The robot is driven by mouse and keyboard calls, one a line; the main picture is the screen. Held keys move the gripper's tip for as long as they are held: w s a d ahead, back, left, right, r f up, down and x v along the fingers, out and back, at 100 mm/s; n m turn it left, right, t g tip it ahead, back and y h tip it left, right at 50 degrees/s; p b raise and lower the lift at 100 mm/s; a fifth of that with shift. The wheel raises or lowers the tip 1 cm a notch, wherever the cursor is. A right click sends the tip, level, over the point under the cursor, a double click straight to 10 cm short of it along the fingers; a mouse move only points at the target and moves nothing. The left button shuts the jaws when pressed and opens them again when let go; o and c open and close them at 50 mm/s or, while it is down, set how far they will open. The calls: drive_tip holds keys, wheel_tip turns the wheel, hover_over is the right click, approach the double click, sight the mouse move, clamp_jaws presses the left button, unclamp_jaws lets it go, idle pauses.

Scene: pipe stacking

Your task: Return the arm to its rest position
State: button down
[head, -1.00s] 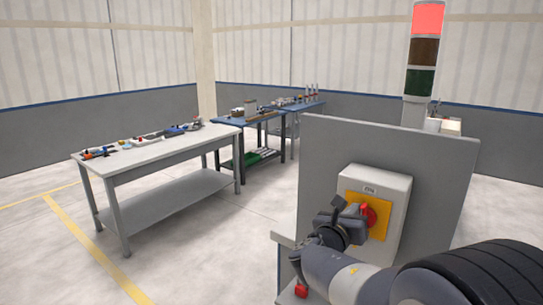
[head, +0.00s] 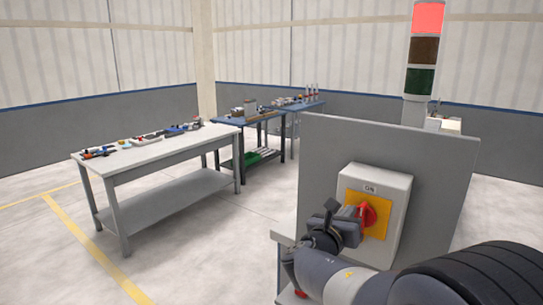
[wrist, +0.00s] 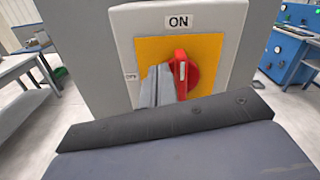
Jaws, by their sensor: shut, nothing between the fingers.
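My gripper (head: 352,213) is at the left side of a red rotary knob (head: 368,215) on a grey switch box. Its closed fingers show as grey shapes in the wrist view (wrist: 158,86), overlapping the knob's left edge in the picture. I cannot tell whether they touch the knob. No object is held. The knob (wrist: 187,73) stands roughly upright on a yellow plate (wrist: 213,52), below an ON label (wrist: 180,21). A smaller label sits left of the plate. My arm reaches in from the lower right.
The switch box (head: 398,190) is fixed to a grey upright panel (head: 440,165). A signal tower (head: 428,20) behind it is lit red on top. A white workbench (head: 160,158) with parts stands left, blue benches (head: 262,118) further back. Floor between is open.

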drive_tip(key=shift+w+d+r, duration=0.2)
drive_tip(key=shift+w+d, duration=0.35)
drive_tip(key=shift+d, duration=0.15)
drive_tip(key=a+f, duration=0.2)
drive_tip(key=shift+w+a+f, duration=0.1)
drive_tip(key=shift+w+f, duration=0.15)
drive_tip(key=shift+f, duration=0.05)
drive_tip(key=shift+s, duration=0.1)
